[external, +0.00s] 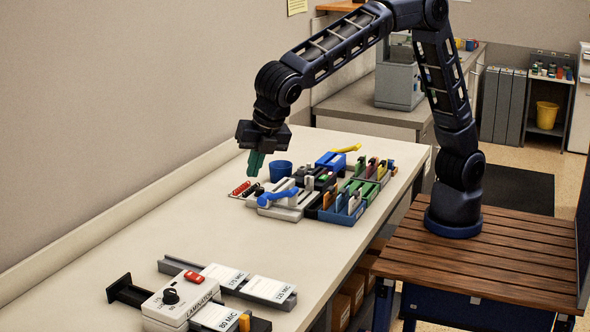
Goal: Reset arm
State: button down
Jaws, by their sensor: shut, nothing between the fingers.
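My gripper (255,163) hangs from the dark blue arm over the worktable (160,225), with its green fingers pointing down. The fingers are together and nothing shows between them. They are a little above the table, to the left of a blue cup (281,170), and appear apart from it. My arm is bent over the far side of the table, its base standing on a wooden slatted platform.
Right of the gripper stand a blue-handled grey device (277,201), a yellow-handled blue device (331,160) and trays of coloured items (347,213). A laminator (178,301) and card holders (262,287) are at the front. The table's left middle is clear.

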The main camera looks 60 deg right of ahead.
jog(key=w+d+r+m, duration=0.1)
jog(key=d+r+m, duration=0.25)
jog(key=d, duration=0.85)
jog(key=w+d+r+m, duration=0.2)
jog(key=d+m, duration=0.3)
jog(key=d, duration=0.8)
jog(key=w+d+r+m, duration=0.1)
jog(key=d+r+m, duration=0.25)
jog(key=d, duration=0.85)
jog(key=s+d+f+m, duration=0.1)
jog(key=s+d+m, duration=0.25)
jog(key=d, duration=0.35)
jog(key=s+d+f+m, duration=0.1)
jog(key=s+d+m, duration=0.25)
jog(key=d, duration=0.45)
jog(key=s+d+f+m, duration=0.5)
jog(key=s+d+m, duration=0.3)
jog(key=s+d, duration=0.2)
jog(key=shift+s+f+t, duration=0.2)
jog(key=shift+s+t, duration=0.2)
jog(key=shift+s, duration=0.15)
